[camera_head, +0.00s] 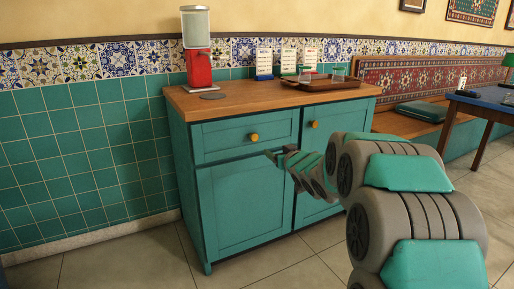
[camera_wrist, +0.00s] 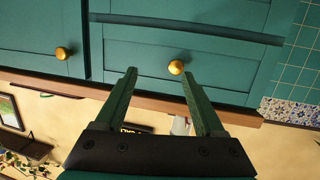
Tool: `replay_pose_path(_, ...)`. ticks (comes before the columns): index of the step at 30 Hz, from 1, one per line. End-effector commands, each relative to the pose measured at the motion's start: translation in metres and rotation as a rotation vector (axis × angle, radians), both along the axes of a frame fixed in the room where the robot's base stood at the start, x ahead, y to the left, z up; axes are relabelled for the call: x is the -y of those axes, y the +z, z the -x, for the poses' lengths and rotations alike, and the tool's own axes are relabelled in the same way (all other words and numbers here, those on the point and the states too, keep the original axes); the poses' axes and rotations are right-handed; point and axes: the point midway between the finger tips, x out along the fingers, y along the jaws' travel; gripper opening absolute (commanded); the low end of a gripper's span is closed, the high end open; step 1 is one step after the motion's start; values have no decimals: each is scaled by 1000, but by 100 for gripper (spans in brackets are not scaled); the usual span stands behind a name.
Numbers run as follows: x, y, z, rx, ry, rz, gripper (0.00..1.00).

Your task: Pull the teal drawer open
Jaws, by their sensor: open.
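The teal cabinet has a teal drawer (camera_head: 244,137) at its upper left in the head view, with a round brass knob (camera_head: 253,137). The drawer looks shut. In the wrist view, which is upside down, the drawer (camera_wrist: 215,68) and its knob (camera_wrist: 176,67) lie just ahead of my fingertips. My gripper (camera_wrist: 159,72) is open and empty, with the knob between the lines of its two fingers, nearer the right one. I cannot tell how far the tips are from the knob. In the head view my gripper (camera_head: 276,152) is just right of the knob.
A second brass knob (camera_head: 314,124) is on the cabinet's right part. On the wooden top stand a red dispenser (camera_head: 199,68), a dark round mat (camera_head: 213,96), small cards and a brown tray (camera_head: 322,84) with glasses. A bench and a blue table (camera_head: 486,102) are at right.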

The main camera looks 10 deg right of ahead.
Motion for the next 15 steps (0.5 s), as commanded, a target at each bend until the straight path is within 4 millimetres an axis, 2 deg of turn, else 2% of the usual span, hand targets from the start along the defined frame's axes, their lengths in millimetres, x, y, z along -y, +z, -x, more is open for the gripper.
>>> replay_pose_path(1,-4,-5,-11,46,36,-18,71)
replay_pose_path(3,-11,-2,-22,103,84,-39,71)
replay_pose_path(8,-23,3,-31,175,154,-72,71)
replay_pose_path(15,-29,4,-41,189,169,-79,71)
